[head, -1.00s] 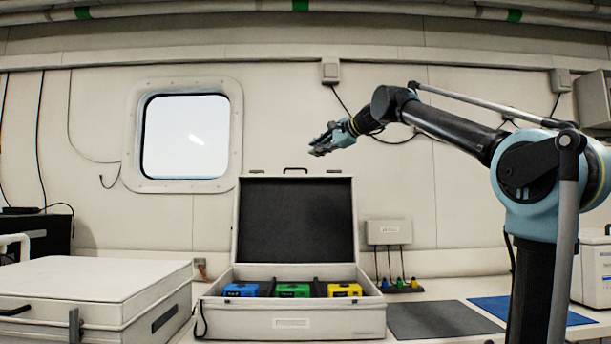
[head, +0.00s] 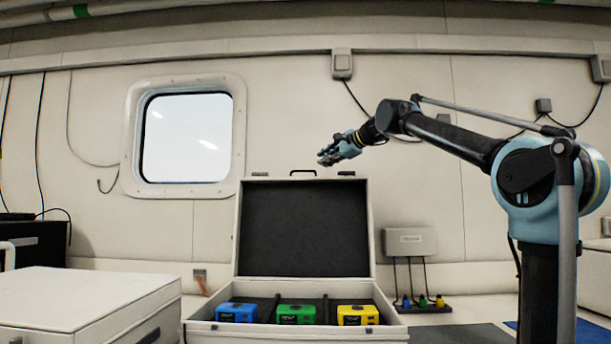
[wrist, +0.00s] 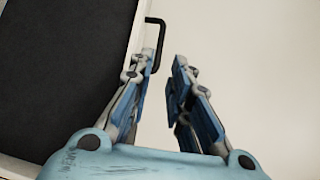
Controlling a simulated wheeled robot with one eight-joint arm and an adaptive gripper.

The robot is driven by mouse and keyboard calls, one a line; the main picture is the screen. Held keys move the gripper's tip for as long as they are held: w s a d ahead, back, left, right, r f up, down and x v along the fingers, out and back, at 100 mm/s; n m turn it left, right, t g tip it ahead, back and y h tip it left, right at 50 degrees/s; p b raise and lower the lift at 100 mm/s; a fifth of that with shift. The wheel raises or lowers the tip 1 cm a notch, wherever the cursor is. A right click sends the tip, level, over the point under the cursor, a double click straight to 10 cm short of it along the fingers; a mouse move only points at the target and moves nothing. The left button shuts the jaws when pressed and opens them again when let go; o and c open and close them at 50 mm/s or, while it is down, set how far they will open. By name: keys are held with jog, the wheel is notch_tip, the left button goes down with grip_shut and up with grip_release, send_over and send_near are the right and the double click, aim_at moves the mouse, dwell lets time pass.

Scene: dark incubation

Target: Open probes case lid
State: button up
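The probes case (head: 292,336) stands on the bench with its lid (head: 303,228) raised upright against the wall side, showing a dark foam lining. A blue probe (head: 236,312), a green probe (head: 296,314) and a yellow probe (head: 358,315) sit in its base. A dark handle (head: 303,172) is on the lid's top edge. My gripper (head: 326,157) is above and right of that handle in the head view. In the wrist view my gripper (wrist: 167,75) has its fingers apart with nothing between them; the lid (wrist: 65,80) and handle (wrist: 158,40) show beside the left finger.
A closed white case (head: 85,300) stands at the left. A small wall box (head: 408,241) with cables to a connector strip (head: 425,304) is right of the probes case. A dark mat (head: 460,334) lies on the bench at the right.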

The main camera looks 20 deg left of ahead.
aim_at(303, 171)
jog(key=x, duration=1.2)
jog(key=shift+w+a+f, duration=0.1)
jog(key=shift+a+f, duration=0.1)
jog(key=shift+a, duration=0.1)
grip_shut()
